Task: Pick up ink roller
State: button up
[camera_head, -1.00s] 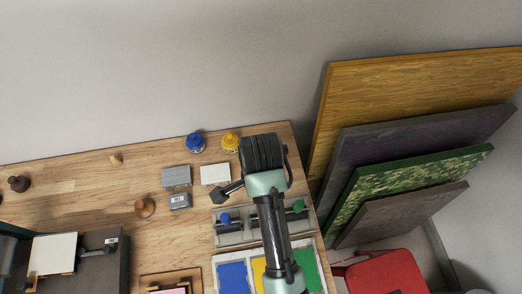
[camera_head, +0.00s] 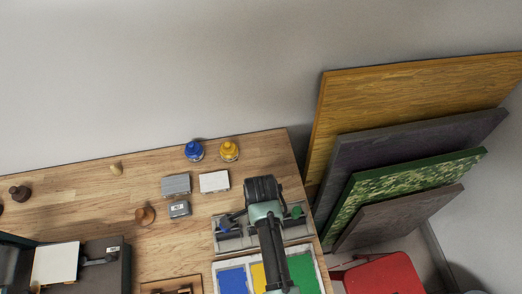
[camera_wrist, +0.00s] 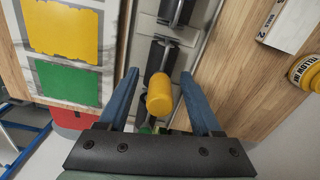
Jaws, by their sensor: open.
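An ink roller with a yellow handle (camera_wrist: 159,95) is in the wrist view, with dark roller parts on a grey rack (camera_head: 238,243). My gripper (camera_wrist: 160,77) is open, with its two blue fingers on either side of the yellow handle and gaps showing. Whether the fingers reach down to the handle's height is hard to tell. In the head view my arm covers the yellow handle. A roller with a blue handle (camera_head: 226,221) lies at the left of the rack, and one with a green handle (camera_head: 296,212) at the right.
A white slab with blue (camera_head: 232,279), yellow and green (camera_head: 303,272) ink patches lies in front of the rack. Blue (camera_head: 194,151) and yellow (camera_head: 229,150) ink jars stand behind. A white block (camera_head: 214,182) and grey blocks (camera_head: 176,185) are at the left. Panels (camera_head: 415,130) lean at the right.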

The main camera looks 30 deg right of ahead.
grip_shut()
jog(key=shift+r, duration=0.1)
dwell(0.4)
